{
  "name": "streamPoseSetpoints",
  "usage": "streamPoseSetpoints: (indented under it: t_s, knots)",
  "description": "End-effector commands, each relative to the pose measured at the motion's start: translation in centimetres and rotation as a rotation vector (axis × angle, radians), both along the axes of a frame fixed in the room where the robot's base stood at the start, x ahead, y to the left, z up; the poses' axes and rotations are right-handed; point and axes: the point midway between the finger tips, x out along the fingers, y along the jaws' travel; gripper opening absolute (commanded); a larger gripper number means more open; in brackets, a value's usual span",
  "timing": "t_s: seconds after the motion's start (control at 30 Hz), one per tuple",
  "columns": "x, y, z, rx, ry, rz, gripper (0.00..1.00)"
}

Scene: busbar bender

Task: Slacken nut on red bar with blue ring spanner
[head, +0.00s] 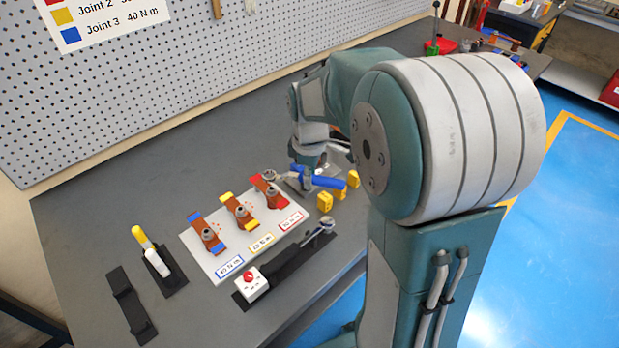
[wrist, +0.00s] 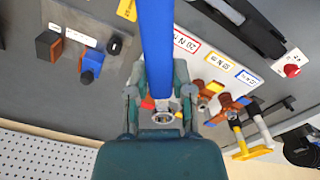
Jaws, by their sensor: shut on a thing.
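The red bar (head: 258,182) lies at the right of the white board (head: 205,262), with a nut (head: 271,190) on it. My gripper (head: 304,176) is shut on the blue ring spanner (head: 326,182), just right of the red bar. In the wrist view, the spanner's blue handle (wrist: 157,45) runs up from between the fingers, and its metal ring (wrist: 163,117) shows below them. In the head view the ring (head: 269,175) appears close to the red bar and its nut; I cannot tell whether it is above or touching. In the wrist view my gripper hides most of the red bar.
A yellow bar (head: 227,198) and a blue bar (head: 194,218) with nuts share the board. A wrench (head: 318,232) and a white box with red button (head: 252,284) lie in front. Yellow- and white-handled tools (head: 141,238) stand left.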

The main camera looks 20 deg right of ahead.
Motion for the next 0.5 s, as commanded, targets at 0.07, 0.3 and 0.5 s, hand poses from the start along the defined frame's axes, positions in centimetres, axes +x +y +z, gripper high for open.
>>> streamPoseSetpoints:
  t_s: [0.07, 0.3, 0.5]
  knots:
    - [0.0, 0.0, 0.0, 0.0, 0.0, 0.0, 0.0]
    - [-0.1, 0.4, 0.1, 0.0, -0.001, -0.037, 0.0]
    - [-0.9, 2.3, 0.8, 0.0, -0.002, -0.253, 0.0]
